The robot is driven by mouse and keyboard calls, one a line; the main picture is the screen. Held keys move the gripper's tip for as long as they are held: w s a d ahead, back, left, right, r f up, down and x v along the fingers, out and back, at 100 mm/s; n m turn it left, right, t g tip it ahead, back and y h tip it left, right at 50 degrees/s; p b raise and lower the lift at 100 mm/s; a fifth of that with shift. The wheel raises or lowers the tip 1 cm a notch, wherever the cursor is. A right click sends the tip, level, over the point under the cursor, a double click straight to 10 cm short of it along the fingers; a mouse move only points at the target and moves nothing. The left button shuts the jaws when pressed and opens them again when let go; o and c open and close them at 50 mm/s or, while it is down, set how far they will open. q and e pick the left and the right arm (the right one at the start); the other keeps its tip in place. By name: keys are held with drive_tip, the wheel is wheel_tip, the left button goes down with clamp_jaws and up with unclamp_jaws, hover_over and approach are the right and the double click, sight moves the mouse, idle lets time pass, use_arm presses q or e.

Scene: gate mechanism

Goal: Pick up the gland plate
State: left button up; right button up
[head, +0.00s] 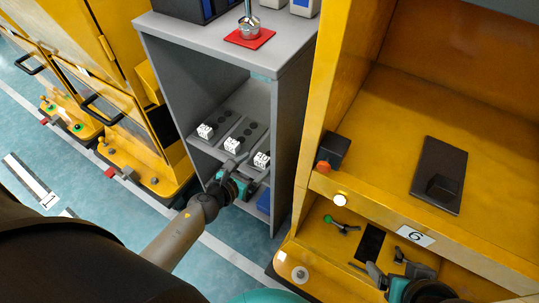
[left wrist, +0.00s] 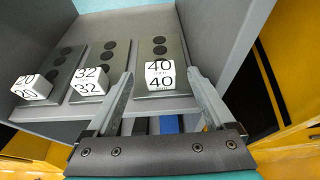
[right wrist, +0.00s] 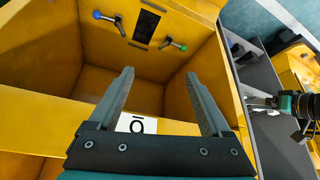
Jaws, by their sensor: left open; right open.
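Three grey gland plates with dark round holes lie side by side on the cabinet shelf, each with a white numbered block at its front. In the left wrist view they are the 20 plate (left wrist: 62,57), the 32 plate (left wrist: 108,52) and the 40 plate (left wrist: 160,50). My left gripper (left wrist: 159,75) is open and empty, its fingers on either side of the 40 block (left wrist: 160,75). Whether they touch it, I cannot tell. In the head view my left gripper (head: 245,168) is at the shelf's front. My right gripper (right wrist: 158,85) is open and empty before the yellow housing.
The grey cabinet (head: 285,130) has side walls close around the shelf. A red pad (head: 262,40) with a metal part lies on its top. The yellow housing (head: 385,110) holds a black plate (head: 432,190), an orange button (head: 323,166) and a green-knobbed lever (head: 340,223).

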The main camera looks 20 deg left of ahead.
sight(263, 157)
use_arm(q)
drive_tip(key=x, duration=0.3)
drive_tip(key=shift+w+r+b, duration=0.1)
drive_tip(key=shift+w+b, duration=0.25)
drive_tip(key=shift+b, duration=0.05)
drive_tip(key=shift+b+x, duration=0.3)
drive_tip(key=shift+x, duration=0.55)
use_arm(e)
drive_tip(key=shift+w+a+f+t+y, duration=0.2)
drive_tip(key=shift+w+a+t+y, duration=0.15)
drive_tip(key=shift+w+a+t, duration=0.4)
drive_tip(key=shift+w+a+f+t+y, duration=0.15)
drive_tip(key=shift+w+a+t+y, duration=0.2)
drive_tip(key=shift+w+a+t, duration=0.3)
use_arm(q)
drive_tip(key=shift+d, duration=0.1)
use_arm(e)
drive_tip(key=shift+a, duration=0.15)
use_arm(q)
clamp_jaws()
drive_tip(key=shift+r, duration=0.1)
